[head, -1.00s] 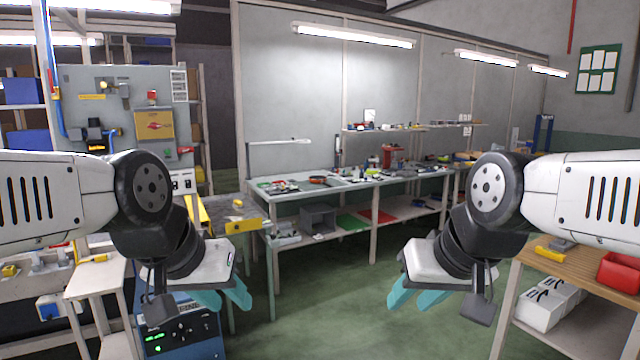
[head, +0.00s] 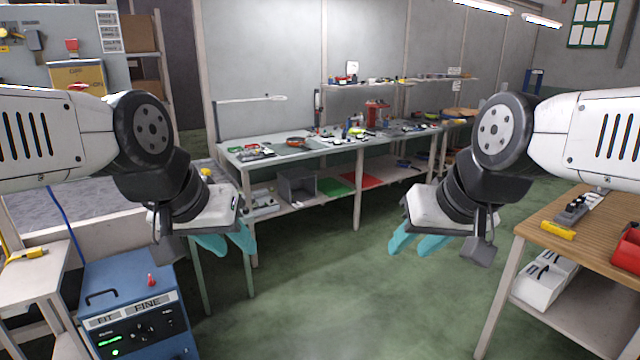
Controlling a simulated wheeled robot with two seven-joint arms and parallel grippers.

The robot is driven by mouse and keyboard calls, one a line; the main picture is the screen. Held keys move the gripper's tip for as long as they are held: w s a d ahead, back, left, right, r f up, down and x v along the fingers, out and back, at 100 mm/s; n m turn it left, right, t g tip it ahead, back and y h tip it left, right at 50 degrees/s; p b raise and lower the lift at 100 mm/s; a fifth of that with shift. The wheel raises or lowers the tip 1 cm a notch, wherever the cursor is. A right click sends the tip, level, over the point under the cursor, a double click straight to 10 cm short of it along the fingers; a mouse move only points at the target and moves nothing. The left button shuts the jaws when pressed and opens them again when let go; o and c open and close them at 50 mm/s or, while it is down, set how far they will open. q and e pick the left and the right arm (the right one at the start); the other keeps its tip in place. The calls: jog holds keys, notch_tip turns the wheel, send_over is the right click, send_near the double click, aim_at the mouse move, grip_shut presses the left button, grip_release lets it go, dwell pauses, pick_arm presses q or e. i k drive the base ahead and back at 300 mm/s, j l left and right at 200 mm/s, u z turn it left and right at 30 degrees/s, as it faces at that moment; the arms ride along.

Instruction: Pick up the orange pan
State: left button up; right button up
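A small orange round item (head: 297,142), perhaps the orange pan, lies on the long workbench (head: 345,150) across the room. It is too small to tell for sure. My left gripper (head: 226,243), with teal fingers, hangs in front of the bench's left end, far from that item. Its fingers are apart and nothing shows between them. My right gripper (head: 417,243) hangs to the right of the bench's middle. Its teal fingers are also apart and hold nothing that shows.
A blue machine (head: 135,310) with dials stands low at the left, by a pale stand (head: 35,270). A wooden table (head: 575,215) with a red bin (head: 628,250) stands at the right. Green floor (head: 340,300) between them is clear.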

aim_at(301, 144)
jog(key=i, duration=2.5)
jog(key=i+l+u, duration=0.2)
jog(key=i+u, duration=0.15)
jog(key=i, duration=0.4)
jog(key=i+l+u, duration=0.35)
jog(key=i, duration=0.35)
jog(key=i+l+u, duration=0.35)
jog(key=i+l, duration=0.3)
